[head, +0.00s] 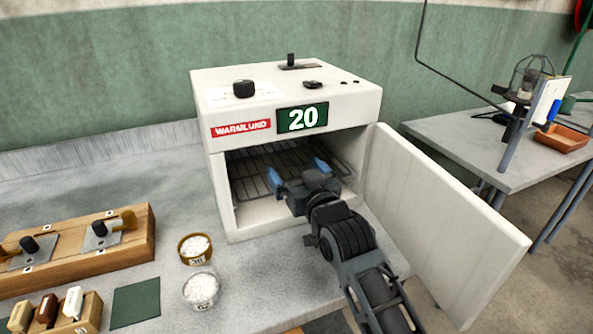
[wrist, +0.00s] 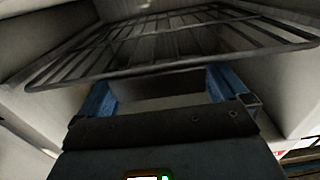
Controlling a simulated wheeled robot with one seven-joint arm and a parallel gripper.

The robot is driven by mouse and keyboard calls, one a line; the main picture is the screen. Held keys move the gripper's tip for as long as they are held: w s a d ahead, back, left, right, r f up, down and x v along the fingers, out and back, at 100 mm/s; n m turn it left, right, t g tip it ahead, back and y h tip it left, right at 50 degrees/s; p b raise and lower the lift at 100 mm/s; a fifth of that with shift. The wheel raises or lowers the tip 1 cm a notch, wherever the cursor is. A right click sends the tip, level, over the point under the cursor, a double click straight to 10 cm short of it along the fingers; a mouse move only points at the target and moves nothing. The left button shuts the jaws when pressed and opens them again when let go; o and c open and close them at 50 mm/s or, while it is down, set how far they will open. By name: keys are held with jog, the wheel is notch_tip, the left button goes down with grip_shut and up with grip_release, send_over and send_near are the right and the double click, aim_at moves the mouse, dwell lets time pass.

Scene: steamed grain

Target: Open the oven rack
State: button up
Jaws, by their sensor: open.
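The white oven (head: 225,100) stands on the counter with its door (head: 440,220) swung wide open to the right. A wire oven rack (head: 250,165) lies inside the chamber, and its front bar and rods show in the wrist view (wrist: 170,68). My gripper (head: 298,172) is at the oven's mouth, its blue fingertips spread apart. In the wrist view my gripper (wrist: 160,88) shows open with nothing between its fingers, close to the rack's front edge. I cannot tell whether the fingers touch the rack.
Two small bowls of white grain, one brown-rimmed (head: 195,248) and one clear (head: 202,288), stand on the counter left of my arm. A wooden block with levers (head: 80,250) and a green mat (head: 135,303) lie farther left. A grey table (head: 480,150) stands behind the door.

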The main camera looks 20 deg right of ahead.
jog(key=c, duration=1.2)
